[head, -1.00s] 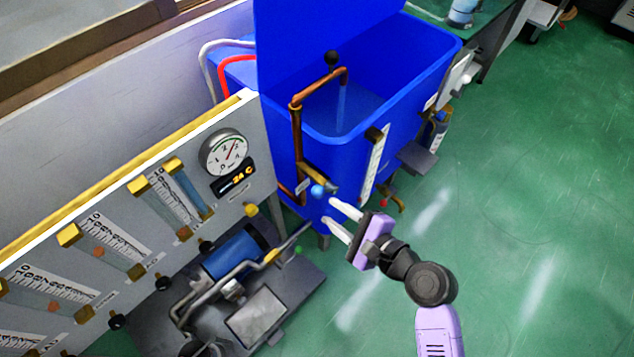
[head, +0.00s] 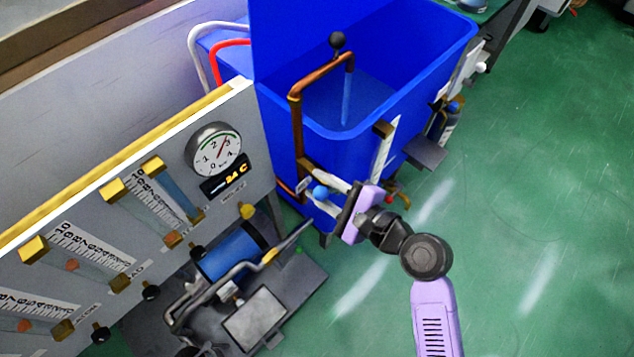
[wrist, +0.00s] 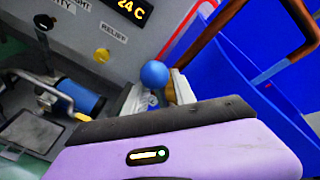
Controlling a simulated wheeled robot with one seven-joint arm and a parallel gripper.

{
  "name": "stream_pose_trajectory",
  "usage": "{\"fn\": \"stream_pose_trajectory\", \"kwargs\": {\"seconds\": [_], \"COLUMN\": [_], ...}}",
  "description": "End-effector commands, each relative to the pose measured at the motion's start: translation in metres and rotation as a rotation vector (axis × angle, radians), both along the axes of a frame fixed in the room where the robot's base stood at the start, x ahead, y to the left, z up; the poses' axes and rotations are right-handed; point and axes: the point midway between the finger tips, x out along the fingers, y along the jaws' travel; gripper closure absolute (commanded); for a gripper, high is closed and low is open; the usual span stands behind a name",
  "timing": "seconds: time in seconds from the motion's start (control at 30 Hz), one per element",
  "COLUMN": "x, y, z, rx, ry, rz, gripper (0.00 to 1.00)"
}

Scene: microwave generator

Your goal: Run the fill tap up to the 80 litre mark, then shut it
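The blue ball handle of the fill tap (head: 320,192) sits low on the copper pipe (head: 296,125) at the front of the blue tank (head: 400,105). A thin stream of water (head: 346,100) falls from the spout into the tank, where some water shows. A white level strip (head: 383,155) runs down the tank's front corner; its marks are too small to read. My gripper (head: 324,191) is open, with its pale fingers on either side of the ball. The wrist view shows the ball (wrist: 154,74) at the fingertips; contact cannot be told.
A grey panel (head: 150,195) with flow tubes, knobs and a round gauge (head: 214,150) stands at the left. A pump unit (head: 240,275) lies below it. A grey ledge (head: 425,152) juts from the tank's right. Green floor at the right is free.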

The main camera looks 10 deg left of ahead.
Motion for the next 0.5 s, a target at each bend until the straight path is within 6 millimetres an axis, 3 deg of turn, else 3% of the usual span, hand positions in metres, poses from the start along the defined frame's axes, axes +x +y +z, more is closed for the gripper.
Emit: {"fn": "stream_pose_trajectory", "kwargs": {"seconds": [0.4, 0.43, 0.5], "x": [0.0071, 0.0069, 0.007], "y": [0.0093, 0.0092, 0.0091], "z": [-0.0032, -0.0033, -0.0032], "rx": [0.0, 0.0, -0.001], "ry": [0.0, 0.0, 0.0], "rz": [0.0, 0.0, -0.001], "gripper": [0.68, 0.7, 0.84]}}
